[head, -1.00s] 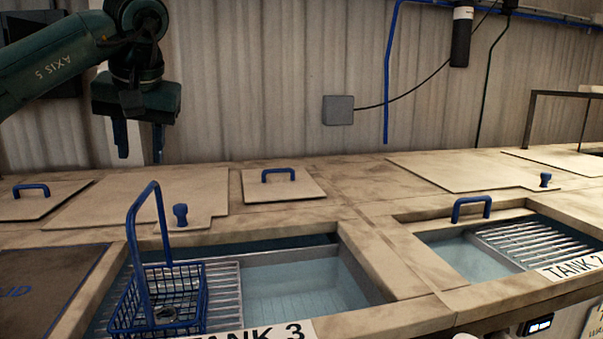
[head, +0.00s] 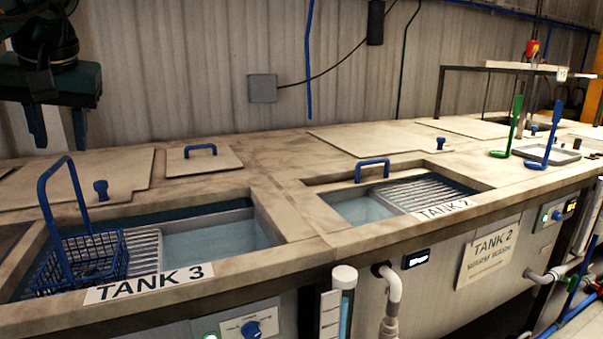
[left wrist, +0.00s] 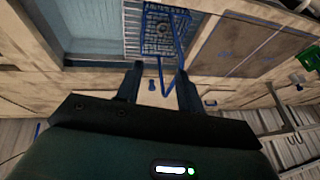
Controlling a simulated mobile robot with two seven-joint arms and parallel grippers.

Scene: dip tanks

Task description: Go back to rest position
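My left gripper (head: 58,143) is at the upper left of the head view, above the back of the tank bench. Its two fingers are apart with nothing between them. In the left wrist view the open fingers (left wrist: 158,88) point toward the blue wire basket (left wrist: 160,30), clear of it. The basket (head: 92,262) has a tall upright handle and sits on the slatted rack in Tank 3 (head: 205,250). A small part inside it is hard to make out. My right gripper is not in view.
Tank 2 (head: 365,208) holds water and a slatted rack. Lids with blue handles (head: 200,150) lie on the bench. A green hook-shaped tool (head: 511,128) and a blue one (head: 547,138) stand at the right. A grey box (head: 262,88) is on the wall.

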